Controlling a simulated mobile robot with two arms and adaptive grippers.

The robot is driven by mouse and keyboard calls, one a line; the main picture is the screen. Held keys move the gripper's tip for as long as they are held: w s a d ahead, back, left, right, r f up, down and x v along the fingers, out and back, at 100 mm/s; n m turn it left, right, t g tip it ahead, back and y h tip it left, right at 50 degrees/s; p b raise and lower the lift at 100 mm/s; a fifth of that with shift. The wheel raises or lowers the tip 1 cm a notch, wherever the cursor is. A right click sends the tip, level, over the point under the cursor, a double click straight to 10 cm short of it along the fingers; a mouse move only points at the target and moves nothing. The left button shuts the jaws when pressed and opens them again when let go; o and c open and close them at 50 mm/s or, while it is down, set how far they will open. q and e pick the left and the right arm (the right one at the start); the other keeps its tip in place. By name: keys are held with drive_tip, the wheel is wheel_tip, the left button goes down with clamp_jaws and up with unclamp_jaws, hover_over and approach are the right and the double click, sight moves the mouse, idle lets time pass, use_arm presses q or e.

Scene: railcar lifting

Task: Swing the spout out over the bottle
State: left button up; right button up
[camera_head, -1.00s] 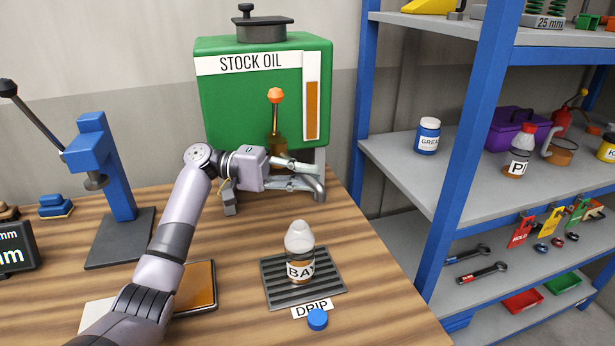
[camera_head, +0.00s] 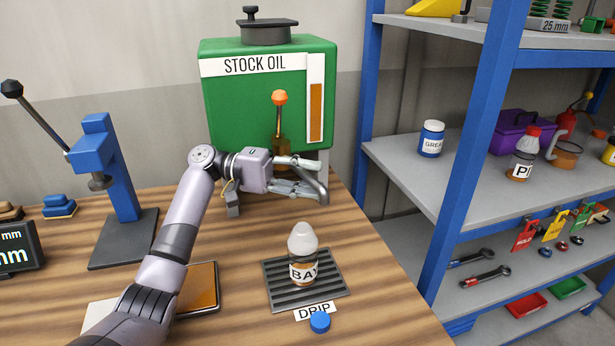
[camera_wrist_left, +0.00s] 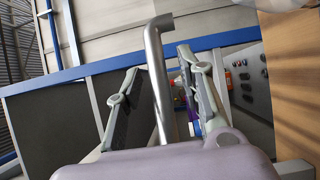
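The metal spout (camera_wrist_left: 158,75) is a bent grey pipe in the left wrist view. It runs between the two fingers of my left gripper (camera_wrist_left: 160,95), with gaps on both sides. In the head view my left gripper (camera_head: 305,177) is open at the front of the green stock oil tank (camera_head: 225,110), and its fingers partly hide the spout. The bottle (camera_head: 303,274), with a pale domed top and a "BA" label, stands upright on the slatted drip tray (camera_head: 333,285), nearer to me than the gripper. My right gripper is not in view.
An orange-knobbed lever (camera_head: 280,98) rises at the tank front behind my gripper. A blue cap (camera_head: 320,321) lies by the "DRIP" label. A blue lever press (camera_head: 110,165) stands at left. A blue-framed shelf (camera_head: 455,150) is at right.

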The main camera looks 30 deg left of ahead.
use_arm(q)
drive_tip(key=v, duration=1.2)
